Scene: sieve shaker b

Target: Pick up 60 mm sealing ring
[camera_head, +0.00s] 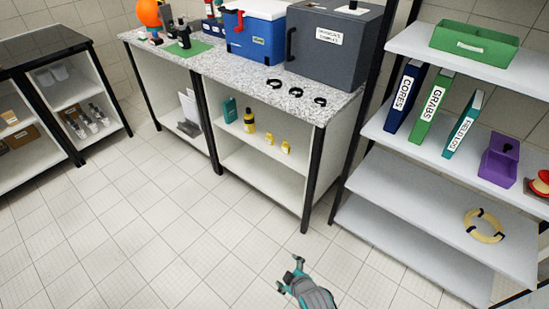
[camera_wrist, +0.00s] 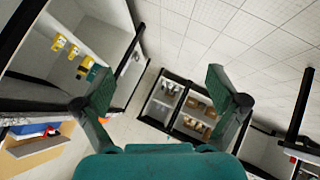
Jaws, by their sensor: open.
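Three black rings lie in a row on the speckled counter (camera_head: 232,72), near its front edge: a left ring (camera_head: 274,83), a middle ring (camera_head: 296,92) and a right ring (camera_head: 320,101). They look alike in size, and I cannot tell which is the 60 mm sealing ring. My gripper (camera_head: 290,273) is over the floor in front of the counter, well apart from the rings. In the wrist view my gripper (camera_wrist: 158,82) is open and empty, fingers spread wide. No rings can be made out in the wrist view.
A grey box (camera_head: 333,57) and a blue cooler (camera_head: 254,40) stand behind the rings. The tiled floor (camera_head: 150,225) is clear.

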